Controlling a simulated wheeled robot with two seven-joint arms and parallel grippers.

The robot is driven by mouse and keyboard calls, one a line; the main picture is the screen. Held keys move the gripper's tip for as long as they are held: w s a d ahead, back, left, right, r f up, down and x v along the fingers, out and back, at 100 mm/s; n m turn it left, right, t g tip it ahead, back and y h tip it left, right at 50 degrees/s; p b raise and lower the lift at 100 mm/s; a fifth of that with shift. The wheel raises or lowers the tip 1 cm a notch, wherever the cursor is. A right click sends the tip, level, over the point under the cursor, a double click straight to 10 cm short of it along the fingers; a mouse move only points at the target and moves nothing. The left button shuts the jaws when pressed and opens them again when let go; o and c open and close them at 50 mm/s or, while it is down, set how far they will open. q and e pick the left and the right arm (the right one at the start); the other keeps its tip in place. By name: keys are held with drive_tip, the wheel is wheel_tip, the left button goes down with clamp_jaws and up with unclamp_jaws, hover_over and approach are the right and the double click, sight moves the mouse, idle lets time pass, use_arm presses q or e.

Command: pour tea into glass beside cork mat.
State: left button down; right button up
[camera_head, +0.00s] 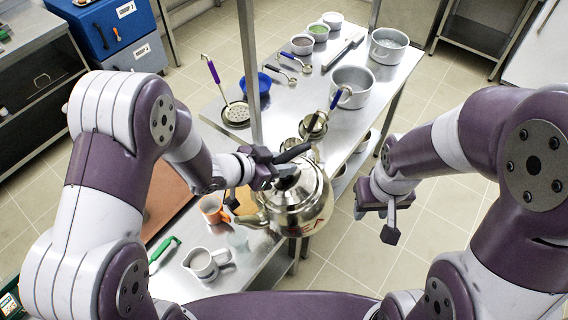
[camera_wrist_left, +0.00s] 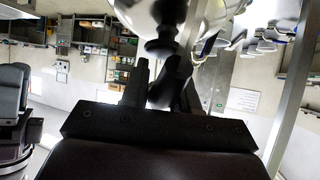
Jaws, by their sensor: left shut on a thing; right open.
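A shiny steel kettle with red lettering (camera_head: 302,205) is held at the table's front edge, its spout (camera_head: 250,220) towards the left. My left gripper (camera_head: 277,168) is shut on its black handle; the left wrist view shows the fingers (camera_wrist_left: 158,78) closed at a black part under the steel body (camera_wrist_left: 150,14). A faint clear glass (camera_head: 239,240) seems to stand below the spout; its contents cannot be made out. The cork mat (camera_head: 244,201) shows partly behind the kettle. No stream of tea is visible. My right gripper (camera_head: 388,212) is open and empty, right of the kettle.
A green-handled utensil (camera_head: 164,252) lies near a brown board (camera_head: 168,198). Pots (camera_head: 352,86), bowls and ladles fill the table's far part. A metal post (camera_head: 248,70) rises behind the kettle.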

use_arm(q)
drive_tip(key=shift+s+a+f+h+b, duration=0.25)
drive_tip(key=shift+a+f+h+b, duration=0.3)
drive_tip(key=shift+b, duration=0.8)
drive_tip(key=shift+s+a+r+t+h+b, duration=0.2)
drive_tip(key=shift+s+a+t+h+b, duration=0.3)
drive_tip(key=shift+a+b, duration=0.25)
drive_tip(key=shift+s+a+r+t+h+b, duration=0.15)
drive_tip(key=shift+s+a+t+h+b, duration=0.3)
drive_tip(key=shift+a+b, duration=0.3)
drive_tip(key=shift+d+r, duration=0.15)
drive_tip(key=shift+s+a+r+t+h, duration=0.3)
drive_tip(key=shift+s+a+h, duration=0.1)
drive_tip(key=shift+a, duration=0.25)
drive_tip(key=shift+s+a+r+t+h, duration=0.25)
drive_tip(key=shift+s+a+h, duration=0.15)
drive_tip(key=shift+a, duration=0.2)
idle(3.8)
